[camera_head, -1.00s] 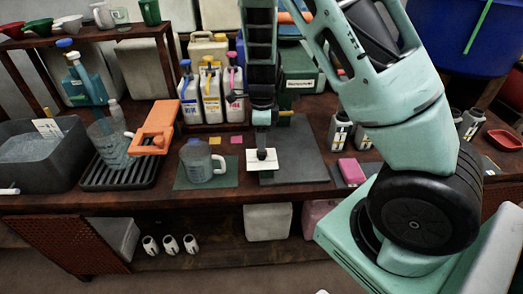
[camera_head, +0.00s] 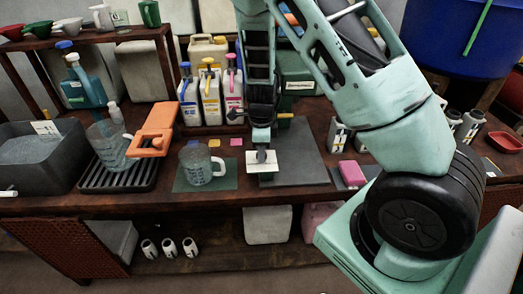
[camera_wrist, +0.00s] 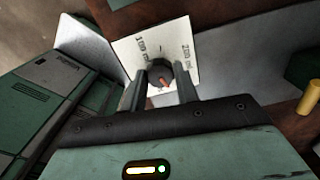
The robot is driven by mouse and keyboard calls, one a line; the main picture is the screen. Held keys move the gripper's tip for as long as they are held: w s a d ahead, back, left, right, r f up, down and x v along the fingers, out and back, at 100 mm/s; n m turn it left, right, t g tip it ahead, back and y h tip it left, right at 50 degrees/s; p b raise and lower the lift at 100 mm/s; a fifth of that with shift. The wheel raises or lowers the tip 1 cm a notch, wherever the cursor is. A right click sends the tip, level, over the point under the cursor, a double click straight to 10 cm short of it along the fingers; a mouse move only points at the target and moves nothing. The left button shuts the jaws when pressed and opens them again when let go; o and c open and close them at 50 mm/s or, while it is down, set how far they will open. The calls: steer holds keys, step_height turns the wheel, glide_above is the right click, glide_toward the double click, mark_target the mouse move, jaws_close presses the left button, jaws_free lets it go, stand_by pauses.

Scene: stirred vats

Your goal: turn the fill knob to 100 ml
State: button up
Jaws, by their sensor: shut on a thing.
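The fill knob (camera_wrist: 158,72) is a small dark knob with an orange pointer mark, on a white plate (camera_wrist: 130,50). The plate is printed "100 ml" on the left and "200 ml" on the right in the wrist view. The orange mark shows on the knob's side nearer my gripper, away from both labels. My gripper (camera_wrist: 170,76) is shut on the knob, one finger on each side. In the head view the plate (camera_head: 270,168) lies at the front of the bench, with my gripper (camera_head: 261,154) pointing down onto it; the knob is mostly hidden there.
A measuring jug (camera_head: 199,164) stands on a green mat left of the plate. A dark grey mat (camera_head: 303,160) and a pink block (camera_head: 352,174) lie to the right. Several bottles (camera_head: 210,95) stand behind. A drip tray (camera_head: 115,178) is further left.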

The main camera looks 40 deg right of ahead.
steer(key=shift+n, duration=0.3)
steer(key=n, duration=0.7)
steer(key=shift+p, duration=0.35)
steer(key=n, duration=1.3)
steer(key=shift+n, duration=0.4)
steer(key=n+p, duration=0.1)
steer(key=n, duration=0.5)
steer(key=shift+n, duration=0.4)
steer(key=o, duration=1)
steer(key=shift+c, duration=0.2)
steer(key=shift+r, duration=0.15)
